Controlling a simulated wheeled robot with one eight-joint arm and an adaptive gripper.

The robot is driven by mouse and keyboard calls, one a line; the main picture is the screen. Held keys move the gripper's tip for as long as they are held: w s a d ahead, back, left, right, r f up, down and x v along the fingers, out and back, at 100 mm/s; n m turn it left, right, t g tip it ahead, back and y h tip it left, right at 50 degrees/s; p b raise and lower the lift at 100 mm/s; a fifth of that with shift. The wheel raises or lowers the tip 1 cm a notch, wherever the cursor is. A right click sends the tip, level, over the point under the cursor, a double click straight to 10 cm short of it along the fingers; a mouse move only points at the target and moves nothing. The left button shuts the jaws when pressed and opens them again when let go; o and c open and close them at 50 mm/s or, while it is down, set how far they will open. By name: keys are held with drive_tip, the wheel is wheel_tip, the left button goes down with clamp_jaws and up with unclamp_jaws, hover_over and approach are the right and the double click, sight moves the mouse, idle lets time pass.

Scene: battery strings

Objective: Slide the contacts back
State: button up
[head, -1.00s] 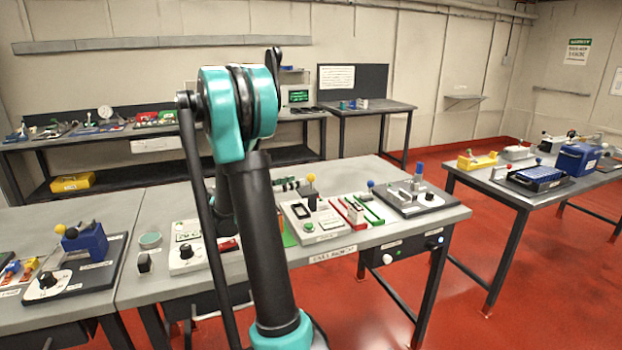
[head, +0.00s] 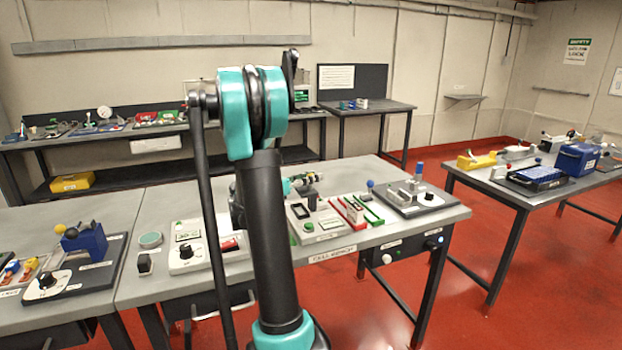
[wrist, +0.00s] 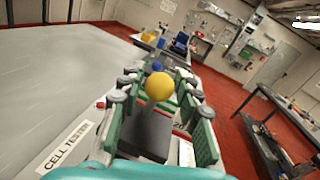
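The cell tester (head: 318,232) is a pale box with a black window and a green button, near the middle of the bench. In the wrist view a yellow ball knob (wrist: 160,87) stands above a dark block (wrist: 148,137), beside the "CELL TESTER" label (wrist: 66,148). My gripper (head: 305,185) is over the tester and hides the knob in the head view. In the wrist view its green-padded fingers are spread on either side of the knob, with gaps visible. The contacts themselves are not clearly seen.
Red and green trays (head: 348,212) lie just right of the tester. Beyond them is a grey fixture (head: 408,196) with a blue-topped post and a black dial. A blue ball knob (wrist: 157,66) shows behind the yellow one. Bare bench lies left in the wrist view.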

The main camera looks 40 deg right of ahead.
clamp_jaws()
drive_tip(key=shift+s+d, duration=0.2)
drive_tip(key=shift+d, duration=0.7)
drive_tip(key=shift+s+d, duration=0.25)
drive_tip(key=shift+d, duration=0.6)
drive_tip(key=shift+s+d, duration=0.2)
drive_tip(key=shift+d, duration=0.7)
drive_tip(key=shift+o, duration=2.4)
unclamp_jaws()
drive_tip(key=shift+d, duration=0.1)
drive_tip(key=a, duration=1.2)
drive_tip(key=shift+w, duration=0.2)
